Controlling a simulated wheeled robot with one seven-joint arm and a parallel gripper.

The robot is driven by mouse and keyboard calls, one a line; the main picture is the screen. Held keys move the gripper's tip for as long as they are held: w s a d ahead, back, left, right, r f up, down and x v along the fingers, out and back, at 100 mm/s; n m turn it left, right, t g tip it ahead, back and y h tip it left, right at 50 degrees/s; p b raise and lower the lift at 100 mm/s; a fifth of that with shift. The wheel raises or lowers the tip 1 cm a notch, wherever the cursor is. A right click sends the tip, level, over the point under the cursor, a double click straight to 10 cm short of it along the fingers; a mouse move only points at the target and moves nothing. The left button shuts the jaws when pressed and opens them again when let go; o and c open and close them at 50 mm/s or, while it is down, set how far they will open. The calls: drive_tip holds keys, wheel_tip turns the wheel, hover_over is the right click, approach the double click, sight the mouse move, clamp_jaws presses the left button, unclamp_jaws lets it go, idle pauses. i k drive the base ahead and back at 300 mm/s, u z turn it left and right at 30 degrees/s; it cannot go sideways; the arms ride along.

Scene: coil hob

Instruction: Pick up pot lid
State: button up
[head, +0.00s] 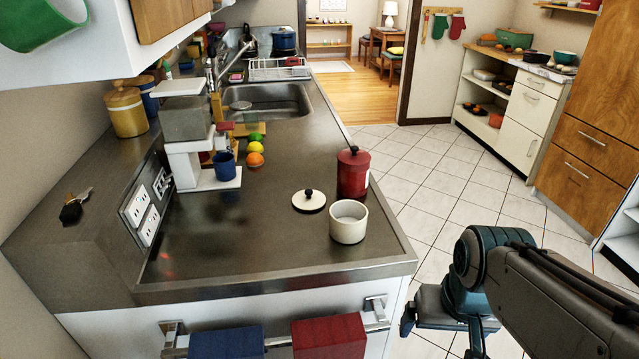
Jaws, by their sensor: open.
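A round white lid (309,202) with a black knob lies flat on the dark grey counter (240,255), left of an open white pot (348,222). The pot stands upright near the counter's right edge, and I see into its empty-looking inside. A red canister (353,175) with its own red lid and black knob stands just behind the pot. My gripper (440,326) is open and empty, off the counter's front right corner over the floor. It is well apart from the lid, and part of it is hidden by the arm.
A white coffee maker (187,160) with a blue mug (224,166) stands at the left, with fruit beside it. A sink (265,100) lies behind. Blue and red towels (330,337) hang on the front rail. The counter left of the lid is clear.

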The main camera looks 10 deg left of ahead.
sight(308, 200)
drive_tip(key=k, duration=0.5)
drive_tip(key=u, duration=0.75)
drive_tip(key=i, duration=0.95)
drive_tip(key=z, duration=0.2)
